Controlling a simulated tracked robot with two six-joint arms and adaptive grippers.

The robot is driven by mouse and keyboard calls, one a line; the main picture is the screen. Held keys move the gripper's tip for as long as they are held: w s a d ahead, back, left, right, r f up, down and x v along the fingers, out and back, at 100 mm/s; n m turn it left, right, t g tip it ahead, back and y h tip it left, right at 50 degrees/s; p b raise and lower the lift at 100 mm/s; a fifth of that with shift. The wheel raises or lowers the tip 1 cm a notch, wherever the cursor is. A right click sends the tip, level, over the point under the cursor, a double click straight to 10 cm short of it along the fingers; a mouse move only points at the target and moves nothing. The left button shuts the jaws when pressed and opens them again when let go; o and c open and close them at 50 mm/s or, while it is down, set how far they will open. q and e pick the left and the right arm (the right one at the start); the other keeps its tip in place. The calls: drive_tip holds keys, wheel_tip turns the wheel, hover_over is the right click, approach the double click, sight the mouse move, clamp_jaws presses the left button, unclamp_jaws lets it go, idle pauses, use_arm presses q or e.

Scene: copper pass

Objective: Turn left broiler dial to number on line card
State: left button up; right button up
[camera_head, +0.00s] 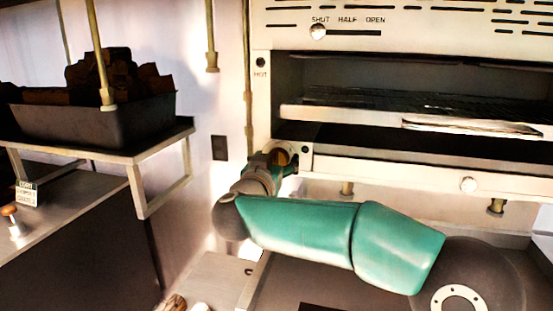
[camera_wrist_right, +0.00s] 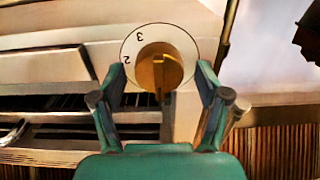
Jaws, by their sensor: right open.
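The broiler dial (camera_wrist_right: 143,61) is a brass-coloured knob with a raised grip bar, on a round white plate marked 2 and 3. In the wrist view the bar looks vertical; I cannot tell the setting. In the head view the dial (camera_head: 282,158) sits at the broiler's lower left corner, partly hidden by my gripper. My right gripper (camera_head: 268,170) is at the dial. In the wrist view its fingers (camera_wrist_right: 160,80) are open, one either side of the knob, with gaps visible. A small card with tiny lettering (camera_head: 27,192) stands at far left; I cannot read it. My left gripper is out of view.
The broiler (camera_head: 420,178) has an open front with a rack (camera_head: 400,101), and a slider (camera_head: 318,31) at SHUT above. A dark bin (camera_head: 80,125) of dark chunks stands on a raised shelf (camera_head: 150,150) at left. Hanging rods are between them.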

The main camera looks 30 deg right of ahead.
drive_tip(key=c, duration=1)
drive_tip(key=shift+d, duration=0.15)
drive_tip(key=shift+c, duration=0.7)
